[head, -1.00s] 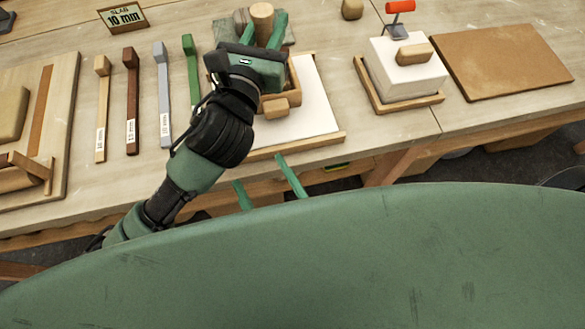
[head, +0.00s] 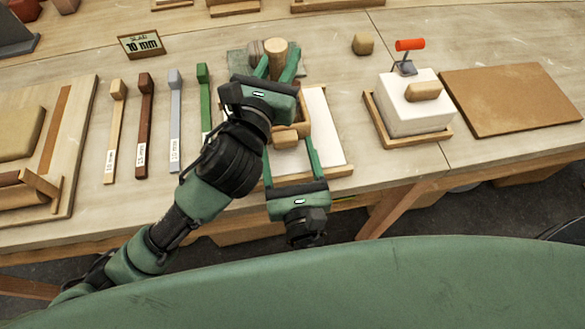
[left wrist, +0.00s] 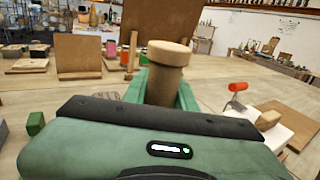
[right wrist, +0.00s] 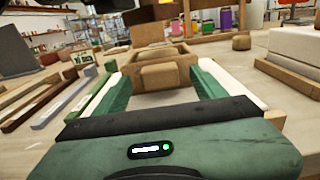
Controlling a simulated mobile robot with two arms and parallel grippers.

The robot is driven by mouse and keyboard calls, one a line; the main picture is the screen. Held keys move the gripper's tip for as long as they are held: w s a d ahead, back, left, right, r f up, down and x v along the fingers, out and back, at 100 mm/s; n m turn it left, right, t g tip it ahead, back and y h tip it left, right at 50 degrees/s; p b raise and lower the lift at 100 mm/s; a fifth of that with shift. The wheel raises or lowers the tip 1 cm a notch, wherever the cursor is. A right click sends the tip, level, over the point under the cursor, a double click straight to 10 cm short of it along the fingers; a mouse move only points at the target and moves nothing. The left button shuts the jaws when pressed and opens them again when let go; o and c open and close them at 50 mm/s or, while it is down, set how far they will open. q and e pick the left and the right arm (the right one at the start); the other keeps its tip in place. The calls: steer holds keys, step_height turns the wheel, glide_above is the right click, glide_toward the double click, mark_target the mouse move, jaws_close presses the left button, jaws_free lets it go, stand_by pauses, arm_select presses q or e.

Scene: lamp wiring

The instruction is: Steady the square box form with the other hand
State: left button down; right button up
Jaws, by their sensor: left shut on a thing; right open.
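The square box form (head: 304,112) is a wooden frame on a white board (head: 325,130) with a wooden edge strip. A wooden block (head: 285,139) sits at its near side. My left gripper (head: 275,62) is shut on a round wooden cylinder (head: 276,47) at the form's far side; the cylinder also shows upright in the left wrist view (left wrist: 168,72). My right gripper (head: 289,150) is open, its fingers reaching over the board on both sides of the near block. In the right wrist view the form (right wrist: 160,60) lies ahead between the green fingers (right wrist: 160,90), apparently untouched.
Several coloured sticks (head: 146,120) lie left of the form. A white block (head: 415,100) in a wooden tray stands right, beside a brown board (head: 510,98).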

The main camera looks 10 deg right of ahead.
steer(key=shift+w, duration=0.5)
jaws_close()
stand_by(0.7)
arm_select(q)
steer(key=shift+r, duration=0.15)
